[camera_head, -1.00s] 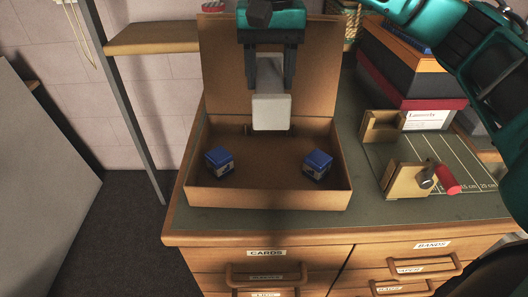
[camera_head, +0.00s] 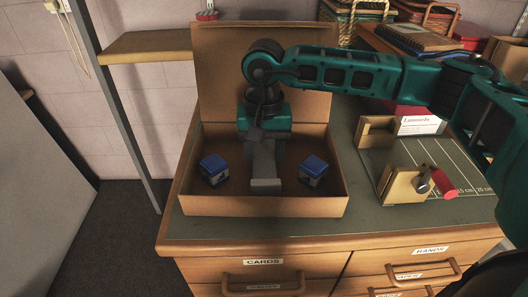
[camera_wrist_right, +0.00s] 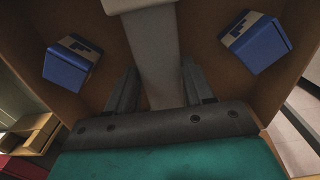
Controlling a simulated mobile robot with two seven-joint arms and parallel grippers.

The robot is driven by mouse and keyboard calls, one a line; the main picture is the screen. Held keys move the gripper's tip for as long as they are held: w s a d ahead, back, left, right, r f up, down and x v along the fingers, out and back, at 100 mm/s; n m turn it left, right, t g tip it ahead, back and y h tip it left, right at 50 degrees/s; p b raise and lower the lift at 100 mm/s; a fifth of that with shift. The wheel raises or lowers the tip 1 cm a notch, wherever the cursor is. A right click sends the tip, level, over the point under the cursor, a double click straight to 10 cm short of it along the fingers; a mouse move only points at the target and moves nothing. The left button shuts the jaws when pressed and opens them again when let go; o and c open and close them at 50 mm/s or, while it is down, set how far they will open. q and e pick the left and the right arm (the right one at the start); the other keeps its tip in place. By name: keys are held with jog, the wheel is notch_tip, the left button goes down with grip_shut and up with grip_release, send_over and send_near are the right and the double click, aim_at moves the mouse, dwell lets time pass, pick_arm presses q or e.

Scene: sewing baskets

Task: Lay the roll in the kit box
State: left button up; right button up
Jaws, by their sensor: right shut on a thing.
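The roll (camera_head: 266,185) is a pale grey piece with a wide, flat end. In the wrist view the roll (camera_wrist_right: 152,45) stands out between my fingers. My right gripper (camera_head: 264,157) is shut on it, pointing down inside the open kit box (camera_head: 262,206). The kit box is brown cardboard with its lid raised at the back. The roll is between two blue blocks, one left (camera_head: 214,170) and one right (camera_head: 313,171), apart from both. I cannot tell whether it touches the box floor. My left gripper is not in view.
The box stands on a green-topped drawer cabinet (camera_head: 200,228). To its right are a wooden holder (camera_head: 400,186) with a red-ended cylinder (camera_head: 444,184) and a ruled mat. A shelf (camera_head: 150,47) and post are at left. Baskets (camera_head: 428,15) stand at the back right.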

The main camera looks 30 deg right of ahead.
aim_at(264, 155)
jog(key=shift+f, duration=0.1)
jog(key=o, duration=1.4)
jog(key=shift+r, duration=0.3)
notch_tip(264, 155, up, 12)
jog(key=shift+f, duration=0.15)
